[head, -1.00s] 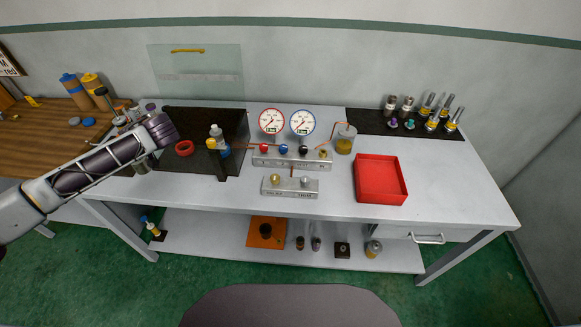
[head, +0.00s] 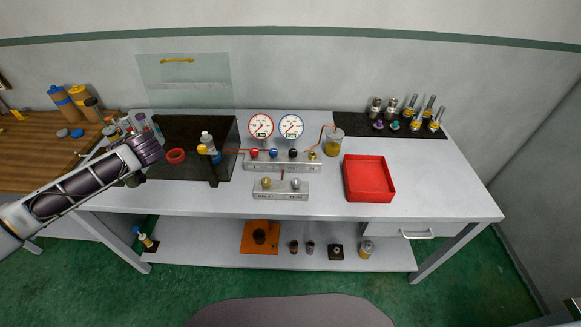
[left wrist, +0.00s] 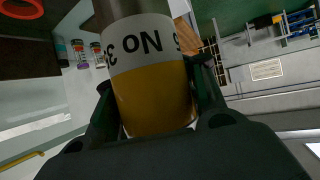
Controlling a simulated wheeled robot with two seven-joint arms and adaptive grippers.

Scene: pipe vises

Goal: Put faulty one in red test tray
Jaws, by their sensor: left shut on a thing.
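The red tray (head: 369,179) lies empty on the bench's right half, well apart from my left gripper. My right gripper is not in view.
A manifold (head: 283,162) with two gauges (head: 275,126) stands mid-bench, a smaller block (head: 281,190) in front. Several fittings (head: 409,107) stand on a black mat at the back right. Bench right of the tray is clear.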

